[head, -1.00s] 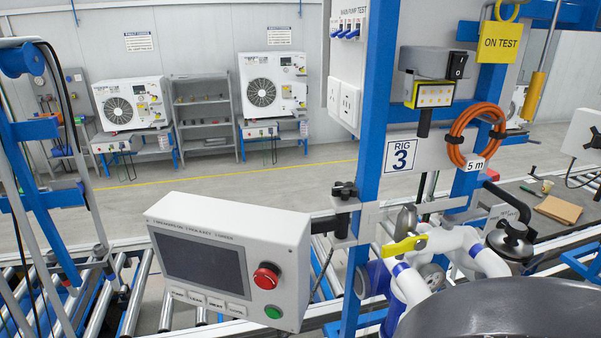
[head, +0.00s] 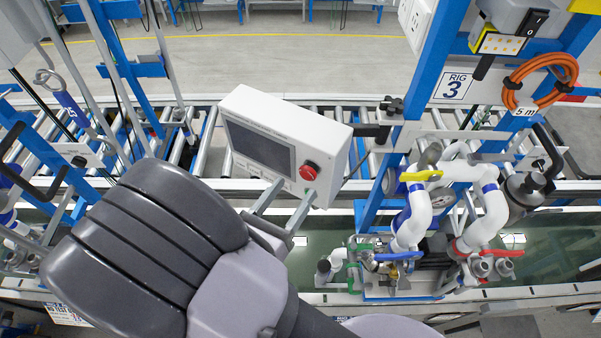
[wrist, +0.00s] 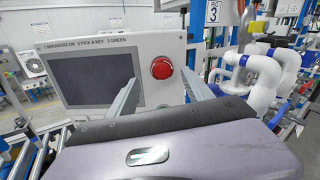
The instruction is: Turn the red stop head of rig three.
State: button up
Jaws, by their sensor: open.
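The red stop head (head: 309,171) sits on the front of a white control box (head: 328,146) beside its dark screen. The box hangs from the blue post with the rig 3 sign (head: 455,87). In the wrist view the red stop head (wrist: 162,68) shows above and between my two fingers. My gripper (head: 286,194) is open and empty, its fingers pointing at the lower part of the box front. In the wrist view my gripper (wrist: 162,90) has its fingers spread to either side below the red head. I cannot tell whether a finger touches the box. The green button is mostly hidden.
White pipes (head: 416,215) with yellow, blue and red handles stand right of the box. A blue frame (head: 118,68) with hoses stands to the left. Rollers (head: 208,140) run behind the box. An orange cable coil (head: 540,82) hangs at upper right.

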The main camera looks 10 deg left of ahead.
aim_at(305, 177)
jog(key=x, duration=0.4)
jog(key=shift+d, duration=0.35)
jog(key=shift+s+a, duration=0.15)
jog(key=shift+a, duration=0.05)
grip_shut()
